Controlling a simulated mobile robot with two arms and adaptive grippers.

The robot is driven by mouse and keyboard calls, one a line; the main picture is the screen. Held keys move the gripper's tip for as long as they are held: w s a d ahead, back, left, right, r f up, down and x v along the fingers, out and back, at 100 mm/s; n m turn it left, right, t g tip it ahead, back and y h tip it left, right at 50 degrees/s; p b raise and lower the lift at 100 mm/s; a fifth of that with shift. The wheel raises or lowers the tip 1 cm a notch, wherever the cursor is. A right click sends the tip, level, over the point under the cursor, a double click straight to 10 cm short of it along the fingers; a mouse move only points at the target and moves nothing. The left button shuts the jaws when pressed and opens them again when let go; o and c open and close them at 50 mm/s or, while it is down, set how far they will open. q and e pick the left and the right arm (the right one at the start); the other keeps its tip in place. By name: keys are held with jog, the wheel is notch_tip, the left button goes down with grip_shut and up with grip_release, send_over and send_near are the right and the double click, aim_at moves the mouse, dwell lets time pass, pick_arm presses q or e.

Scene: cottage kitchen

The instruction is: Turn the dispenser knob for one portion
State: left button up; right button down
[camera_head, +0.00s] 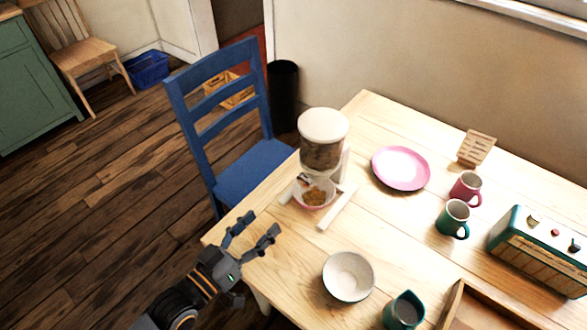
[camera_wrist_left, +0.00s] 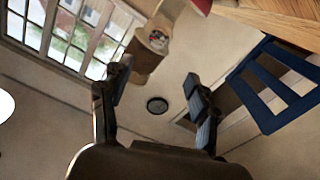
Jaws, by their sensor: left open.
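The dispenser (camera_head: 321,158) stands upright near the table's left edge, with a white lid, a clear hopper of brown pieces and white feet. A pink-rimmed bowl (camera_head: 327,202) with orange-brown pieces in it sits under the hopper. A small dark and pale part, perhaps the knob (camera_head: 304,179), shows at the dispenser's lower front; its exact shape is too small to tell. My left gripper (camera_head: 260,224) is open and empty, apart from the dispenser, in front of it and to its left. Its open fingers also show in the left wrist view (camera_wrist_left: 157,80). My right gripper is out of view.
A blue chair (camera_head: 217,100) stands behind the table's left edge. Bare tabletop lies between the gripper and the dispenser.

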aim_at(302, 184)
pick_arm(q)
jog(key=p+x, duration=0.1)
jog(key=x, duration=1.1)
jog(key=shift+w+d+p, duration=0.15)
jog(key=shift+d+p, duration=0.15)
jog(key=shift+w+d, duration=0.25)
jog(key=shift+w, duration=0.1)
jog(key=c, duration=1.2)
jog(key=shift+o, duration=0.2)
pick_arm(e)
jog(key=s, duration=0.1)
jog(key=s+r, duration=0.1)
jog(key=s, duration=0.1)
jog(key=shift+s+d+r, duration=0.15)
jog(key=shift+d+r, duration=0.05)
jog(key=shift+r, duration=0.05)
